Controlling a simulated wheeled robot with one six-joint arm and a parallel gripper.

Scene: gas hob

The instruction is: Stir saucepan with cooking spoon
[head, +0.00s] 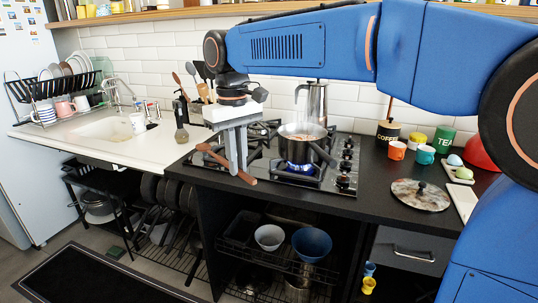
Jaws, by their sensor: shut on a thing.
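A steel saucepan (298,150) stands on a front burner of the hob (268,182), with a blue flame under it. It is uncovered, and something pale shows inside. Its dark handle points toward the front right. My gripper (237,172) points down, left of the saucepan and over the hob's front left part. It is shut on a brown wooden cooking spoon (210,152), which lies slanted across the fingers from upper left to lower right. The spoon is apart from the saucepan. The fingers hide the spoon's middle part.
A tall metal moka pot (314,101) stands behind the saucepan. A round lid (420,196) lies on the counter at right. A utensil holder and a bottle (181,133) are left of my gripper.

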